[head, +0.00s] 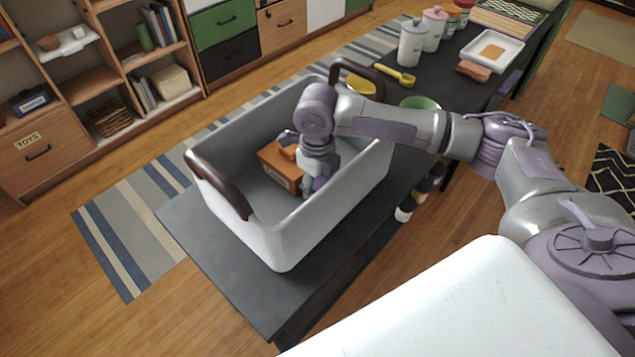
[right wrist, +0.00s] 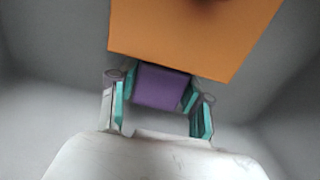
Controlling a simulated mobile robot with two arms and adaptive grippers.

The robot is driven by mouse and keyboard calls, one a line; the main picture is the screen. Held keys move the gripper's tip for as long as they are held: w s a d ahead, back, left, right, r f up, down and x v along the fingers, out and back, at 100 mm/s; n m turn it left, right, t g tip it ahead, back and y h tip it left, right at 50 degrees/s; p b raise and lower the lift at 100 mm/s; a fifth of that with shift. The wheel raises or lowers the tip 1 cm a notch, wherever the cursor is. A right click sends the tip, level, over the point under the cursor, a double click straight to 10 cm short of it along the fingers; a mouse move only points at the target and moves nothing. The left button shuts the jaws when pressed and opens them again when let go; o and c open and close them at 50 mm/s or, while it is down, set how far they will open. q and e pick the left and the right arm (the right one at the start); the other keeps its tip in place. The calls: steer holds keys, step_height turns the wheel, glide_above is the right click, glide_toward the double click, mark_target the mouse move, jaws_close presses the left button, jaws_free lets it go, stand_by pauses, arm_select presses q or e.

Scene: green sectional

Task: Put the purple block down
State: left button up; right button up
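The purple block (right wrist: 162,86) sits between the teal-padded fingers of my right gripper (right wrist: 160,90) in the right wrist view, with a pad against each side. In the head view my right gripper (head: 313,187) points down inside the grey-white bin (head: 300,238), and only a bit of purple shows at its tip. Whether the block touches the bin floor is hidden. My left gripper is not in view.
An orange-brown box (head: 281,167) is in the bin, close to the block. The bin has dark handles (head: 220,186) and stands on a dark table (head: 200,238). Canisters (head: 412,43), a yellow scoop (head: 396,75), a green bowl (head: 420,103) and a white tray (head: 518,54) are farther along the table.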

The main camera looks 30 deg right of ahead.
mark_target(318, 182)
steer(key=shift+o, duration=1.4)
step_height(318, 182, up, 12)
steer(key=shift+r+p, duration=0.15)
steer(key=shift+p, duration=0.15)
